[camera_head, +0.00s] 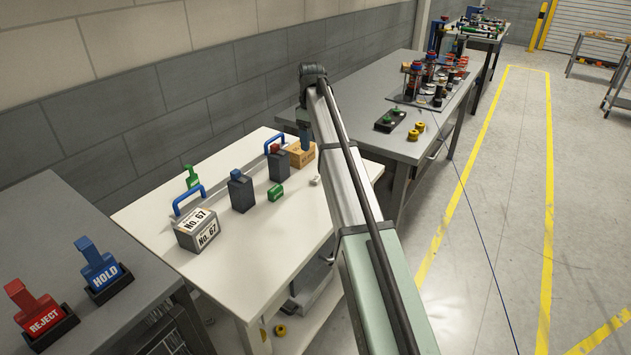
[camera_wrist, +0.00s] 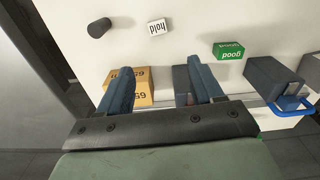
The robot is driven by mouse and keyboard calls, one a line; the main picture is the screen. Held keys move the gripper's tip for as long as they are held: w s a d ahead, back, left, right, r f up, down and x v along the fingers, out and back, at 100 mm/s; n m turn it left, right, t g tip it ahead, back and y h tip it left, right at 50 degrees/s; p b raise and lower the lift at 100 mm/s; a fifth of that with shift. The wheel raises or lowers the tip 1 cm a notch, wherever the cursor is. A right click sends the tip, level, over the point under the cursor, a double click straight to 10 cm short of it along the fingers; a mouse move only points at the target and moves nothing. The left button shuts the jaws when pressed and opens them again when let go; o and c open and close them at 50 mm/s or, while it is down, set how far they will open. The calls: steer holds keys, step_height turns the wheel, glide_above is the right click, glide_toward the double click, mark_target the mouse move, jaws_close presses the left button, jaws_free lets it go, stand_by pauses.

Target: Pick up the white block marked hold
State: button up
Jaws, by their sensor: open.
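The white block marked hold (camera_wrist: 158,27) lies on the white tabletop, beyond my fingertips in the wrist view. In the head view it is a small white piece (camera_head: 316,180) close to the left of my arm; its lettering is too small to read there. My gripper (camera_wrist: 160,75) is open, with two blue fingers apart and nothing held between them. The gripper (camera_head: 304,130) also shows in the head view, above the back of the table by a tan box, and is apart from the white block.
The tan box (camera_wrist: 146,92) is partly behind my left finger. A green block marked good (camera_wrist: 229,50) lies right of the white block. A dark cylinder (camera_wrist: 99,27) stands left. A dark block (camera_head: 241,193) and a No. 67 case (camera_head: 198,232) stand farther left; the front tabletop is clear.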

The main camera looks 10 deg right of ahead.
steer(key=n, duration=0.1)
glide_toward(312, 173)
steer(key=s+f, duration=0.1)
steer(key=f, duration=0.1)
steer(key=s+f, duration=0.3)
steer(key=f, duration=0.1)
steer(key=shift+s+a+f, duration=0.4)
steer(key=c, duration=1.1)
steer(key=shift+r, duration=0.1)
